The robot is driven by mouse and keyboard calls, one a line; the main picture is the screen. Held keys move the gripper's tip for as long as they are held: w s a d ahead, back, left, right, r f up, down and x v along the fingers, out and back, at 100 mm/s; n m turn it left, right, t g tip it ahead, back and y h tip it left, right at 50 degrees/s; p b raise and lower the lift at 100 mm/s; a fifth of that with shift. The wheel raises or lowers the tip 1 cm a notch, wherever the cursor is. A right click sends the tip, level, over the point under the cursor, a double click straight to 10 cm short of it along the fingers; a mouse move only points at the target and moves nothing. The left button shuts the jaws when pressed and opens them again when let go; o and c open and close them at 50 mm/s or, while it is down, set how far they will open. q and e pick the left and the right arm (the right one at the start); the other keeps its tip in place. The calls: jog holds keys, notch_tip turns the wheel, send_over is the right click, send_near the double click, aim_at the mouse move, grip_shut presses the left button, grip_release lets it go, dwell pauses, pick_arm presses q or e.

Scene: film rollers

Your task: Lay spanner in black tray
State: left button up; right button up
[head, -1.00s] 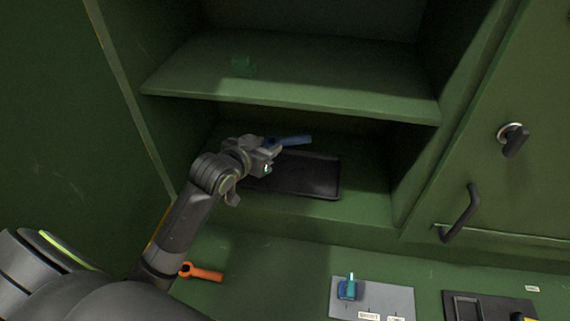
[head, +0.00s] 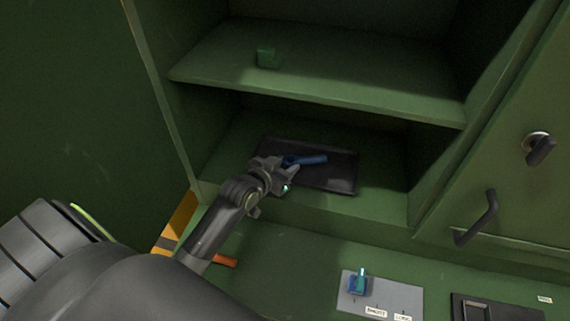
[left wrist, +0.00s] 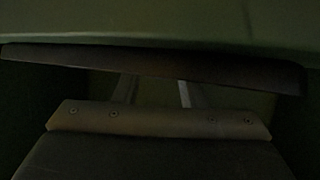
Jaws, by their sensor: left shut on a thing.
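A blue spanner (head: 308,160) is held in my left gripper (head: 284,165), its free end pointing right. The black tray (head: 340,184) lies on the floor of the lower cabinet compartment. The spanner shows over the tray's middle; I cannot tell if it touches the tray. The gripper is shut on the spanner and hides its near end and part of the tray's left side. In the dark left wrist view the two fingers (left wrist: 157,91) show below a long dark bar that I cannot identify. My right gripper is out of view.
A shelf (head: 330,85) with a green block (head: 268,57) is above the tray. An orange tool (head: 224,261) lies partly hidden by my arm. In front are a grey switch plate (head: 405,298) and a black panel (head: 500,308). A cabinet door handle (head: 482,218) is at right.

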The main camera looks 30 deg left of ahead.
pick_arm(q)
jog(key=shift+f, duration=0.1)
jog(key=o, duration=1.1)
jog(key=shift+s+r, duration=0.1)
jog(key=shift+r, duration=0.15)
jog(key=p+v, duration=0.6)
jog(key=v, duration=0.5)
jog(key=shift+s+p, duration=0.35)
jog(key=shift+s, duration=0.05)
